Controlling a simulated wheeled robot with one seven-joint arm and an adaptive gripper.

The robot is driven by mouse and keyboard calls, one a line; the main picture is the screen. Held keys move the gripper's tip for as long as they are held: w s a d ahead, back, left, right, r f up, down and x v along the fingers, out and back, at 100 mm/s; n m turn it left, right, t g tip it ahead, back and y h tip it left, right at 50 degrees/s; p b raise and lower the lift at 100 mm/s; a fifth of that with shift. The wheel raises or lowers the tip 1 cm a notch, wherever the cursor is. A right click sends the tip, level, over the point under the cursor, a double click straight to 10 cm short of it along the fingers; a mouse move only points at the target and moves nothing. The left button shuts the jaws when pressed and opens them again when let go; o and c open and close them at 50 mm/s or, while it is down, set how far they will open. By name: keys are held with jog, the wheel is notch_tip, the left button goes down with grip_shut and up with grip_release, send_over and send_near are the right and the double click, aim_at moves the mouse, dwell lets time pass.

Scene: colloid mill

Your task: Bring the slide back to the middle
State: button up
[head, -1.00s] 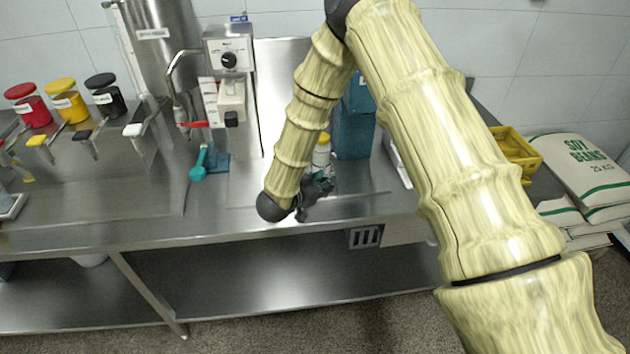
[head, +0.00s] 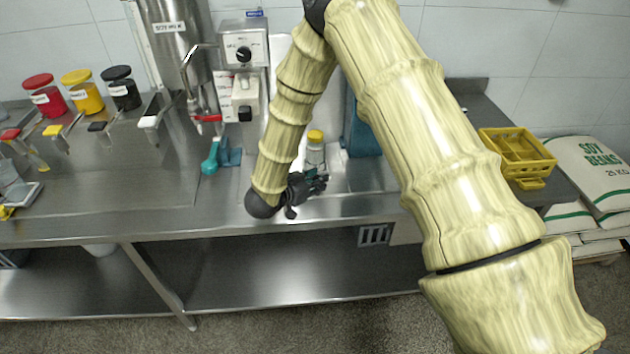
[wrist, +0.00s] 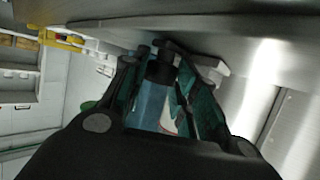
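My gripper (head: 312,186) is low over the front part of the steel bench, just in front of a clear bottle with a yellow cap (head: 315,152). In the wrist view its teal-lined fingers (wrist: 172,85) stand apart, with a blue block (wrist: 152,95) and something whitish beyond or between them. I cannot tell contact with either. The mill's control box (head: 243,50) has a black dial. Below it is a pale block (head: 244,93) with a black knob, which may be the slide; I cannot be sure. My gripper is right of and in front of it.
A teal-handled tool (head: 212,157) lies on the bench left of my gripper. A blue block (head: 362,130) stands behind my arm. Red, yellow and black-lidded jars (head: 122,90) stand at left. A yellow crate (head: 515,155) and soy bean sacks (head: 592,178) are at right. Open bench lies at left.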

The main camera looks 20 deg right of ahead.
jog(key=o, duration=0.4)
jog(key=shift+f, duration=0.1)
jog(key=v, duration=1.2)
